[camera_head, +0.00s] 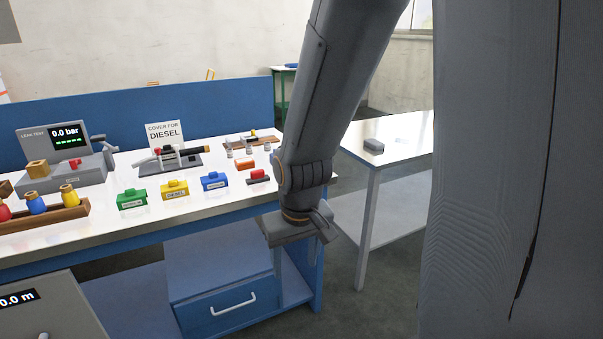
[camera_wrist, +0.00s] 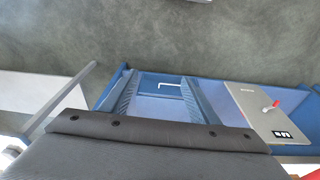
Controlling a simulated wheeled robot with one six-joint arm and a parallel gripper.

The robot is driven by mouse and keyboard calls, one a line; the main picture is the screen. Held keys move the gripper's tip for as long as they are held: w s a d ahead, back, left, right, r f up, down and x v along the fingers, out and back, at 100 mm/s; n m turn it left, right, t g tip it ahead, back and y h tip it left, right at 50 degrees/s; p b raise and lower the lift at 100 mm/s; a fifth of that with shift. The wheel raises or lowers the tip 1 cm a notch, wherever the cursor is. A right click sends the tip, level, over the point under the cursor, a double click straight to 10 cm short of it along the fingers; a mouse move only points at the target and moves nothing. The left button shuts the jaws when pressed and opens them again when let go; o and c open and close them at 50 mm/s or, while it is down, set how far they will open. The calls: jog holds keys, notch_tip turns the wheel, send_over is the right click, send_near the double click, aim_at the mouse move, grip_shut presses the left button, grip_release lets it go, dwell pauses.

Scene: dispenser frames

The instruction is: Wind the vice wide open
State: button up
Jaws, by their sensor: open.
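No part in view is plainly a vice. The likeliest is a small dark fixture (camera_head: 180,163) on the workbench, below the diesel sign, with a black-handled part lying across it; its jaws are too small to make out. My gripper (camera_head: 300,258) hangs fingers down in front of the bench's right end, to the right of that fixture and clear of it. In the wrist view my gripper (camera_wrist: 160,88) shows two separated fingers with nothing between them, over the blue drawer front. The fixture is not in the wrist view.
A leak test unit (camera_head: 62,172) stands at the bench's left. Green (camera_head: 131,200), yellow (camera_head: 174,190) and blue (camera_head: 214,182) covers sit along the front. A drawer (camera_head: 225,310) is below. A white side table (camera_head: 400,135) stands right. A grey cabinet (camera_wrist: 270,110) has a red lever.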

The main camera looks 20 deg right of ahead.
jog(key=w+d+f+t+b, duration=0.1)
jog(key=w+d+t, duration=0.4)
jog(key=w+d, duration=0.45)
jog(key=w+d+f+m+t, duration=0.15)
jog(key=w+d+t, duration=0.4)
jog(key=w, duration=0.75)
jog(key=w+d+f+t+b, duration=0.1)
jog(key=w+d+f+t, duration=0.1)
jog(key=w+d+t, duration=0.55)
jog(key=shift+w+a+r+g+y+p, duration=0.15)
jog(key=shift+w+g+p, duration=0.4)
jog(key=shift+w, duration=2.25)
jog(key=shift+w+d+r+g+y+p, duration=0.1)
jog(key=shift+w+g+y+p, duration=0.3)
jog(key=shift+w, duration=2.4)
jog(key=c, duration=1)
jog(key=shift+f+n, duration=0.1)
jog(key=shift+n, duration=0.15)
jog(key=shift+c, duration=0.2)
